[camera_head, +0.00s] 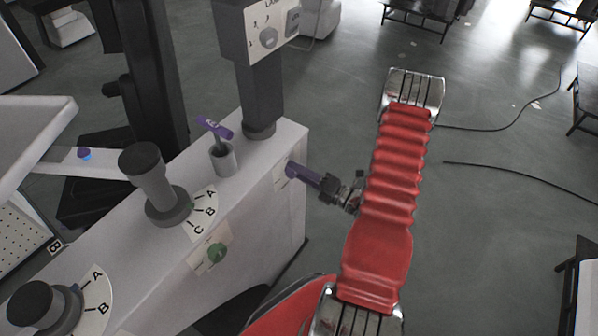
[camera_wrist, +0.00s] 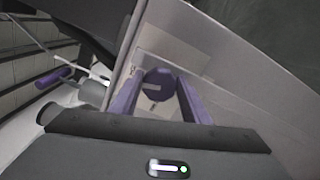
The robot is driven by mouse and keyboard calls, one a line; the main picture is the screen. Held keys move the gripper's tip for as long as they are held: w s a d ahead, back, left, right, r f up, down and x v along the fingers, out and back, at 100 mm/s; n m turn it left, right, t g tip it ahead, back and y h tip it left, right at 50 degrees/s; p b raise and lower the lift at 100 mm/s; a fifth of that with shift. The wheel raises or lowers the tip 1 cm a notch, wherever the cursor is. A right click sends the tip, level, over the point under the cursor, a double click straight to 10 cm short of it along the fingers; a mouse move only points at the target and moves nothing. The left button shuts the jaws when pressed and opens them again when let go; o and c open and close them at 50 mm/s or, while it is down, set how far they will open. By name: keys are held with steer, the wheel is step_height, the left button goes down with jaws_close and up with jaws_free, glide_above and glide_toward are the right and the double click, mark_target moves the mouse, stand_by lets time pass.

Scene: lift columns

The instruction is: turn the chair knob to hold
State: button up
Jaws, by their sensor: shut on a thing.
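A round dark purple knob (camera_wrist: 158,82) with a pale bar mark sits on a pale panel (camera_wrist: 215,65) in the wrist view. My gripper (camera_wrist: 158,92) has one purple finger on each side of it and is shut on it. The mark looks roughly level in that picture. In the head view my gripper (camera_head: 294,171) reaches the side face of the grey-white console (camera_head: 270,215) from the right. There the knob is hidden by the fingers. No hold lettering is readable in either view.
A grey post (camera_head: 261,95) carries a dial box (camera_head: 258,30). Open floor with cables lies right.

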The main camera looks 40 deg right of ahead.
steer(key=m, duration=0.3)
steer(key=shift+d+f+m, duration=0.1)
steer(key=shift+f+m, duration=0.15)
steer(key=shift+m, duration=0.05)
stand_by(0.4)
steer(key=o, duration=1)
steer(key=shift+s, duration=0.1)
steer(key=v, duration=1.3)
steer(key=shift+s, duration=0.3)
steer(key=shift+d, duration=0.1)
